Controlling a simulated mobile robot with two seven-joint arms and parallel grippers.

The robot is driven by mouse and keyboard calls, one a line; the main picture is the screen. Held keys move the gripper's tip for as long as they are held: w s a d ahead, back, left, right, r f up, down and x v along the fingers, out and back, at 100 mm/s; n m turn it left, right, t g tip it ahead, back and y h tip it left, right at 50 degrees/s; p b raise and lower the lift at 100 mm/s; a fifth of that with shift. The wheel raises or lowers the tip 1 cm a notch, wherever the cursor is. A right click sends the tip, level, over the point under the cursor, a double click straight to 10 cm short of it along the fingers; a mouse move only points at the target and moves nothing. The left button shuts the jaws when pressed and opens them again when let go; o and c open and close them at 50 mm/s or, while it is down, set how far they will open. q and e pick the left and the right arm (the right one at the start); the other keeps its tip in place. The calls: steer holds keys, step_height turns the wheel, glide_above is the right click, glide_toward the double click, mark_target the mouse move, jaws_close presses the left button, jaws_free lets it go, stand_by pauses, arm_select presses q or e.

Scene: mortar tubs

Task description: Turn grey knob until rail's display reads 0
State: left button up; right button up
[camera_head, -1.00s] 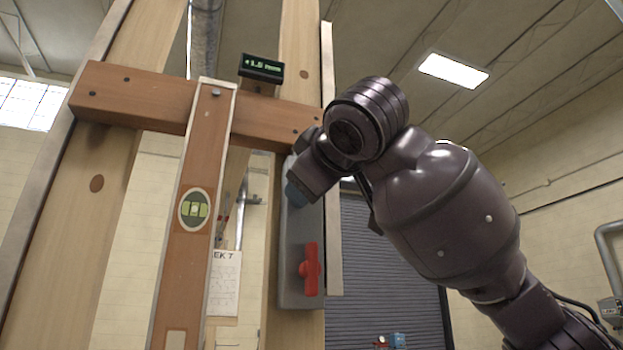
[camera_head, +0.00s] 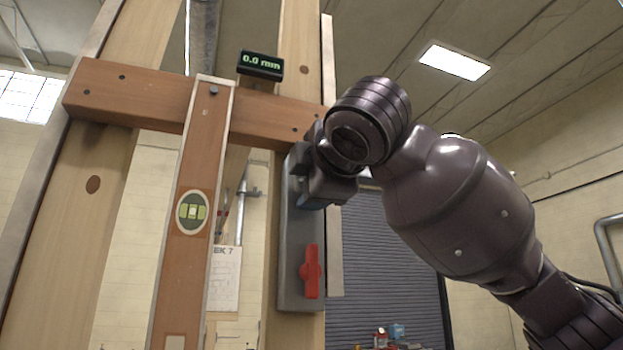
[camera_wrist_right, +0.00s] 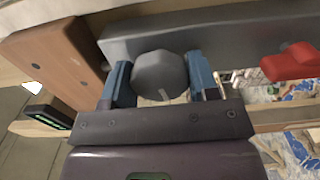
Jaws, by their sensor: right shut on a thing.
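The grey knob (camera_wrist_right: 160,72) is a faceted round knob on a grey box (camera_head: 297,230). My right gripper (camera_wrist_right: 160,78) has its blue fingers on either side of the knob and is shut on it. In the head view my right gripper (camera_head: 318,188) covers the knob. The brown wooden rail (camera_head: 140,97) lies across two upright posts. Its small black display (camera_head: 261,65) stands on top and reads 0.0 mm in green. My left gripper is not in view.
A red handle (camera_head: 312,270) sits on the same grey box below the knob. A wooden level (camera_head: 187,235) with a green vial stands upright across the rail. A grey roller shutter (camera_head: 380,270) is behind.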

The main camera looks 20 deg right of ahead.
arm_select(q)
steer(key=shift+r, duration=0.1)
arm_select(e)
steer(key=shift+n, duration=0.3)
steer(key=o, duration=0.9)
arm_select(q)
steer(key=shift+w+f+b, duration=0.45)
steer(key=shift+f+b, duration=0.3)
steer(key=shift+b, duration=0.7)
arm_select(e)
steer(key=shift+s+d, duration=0.2)
steer(key=shift+s, duration=5.25)
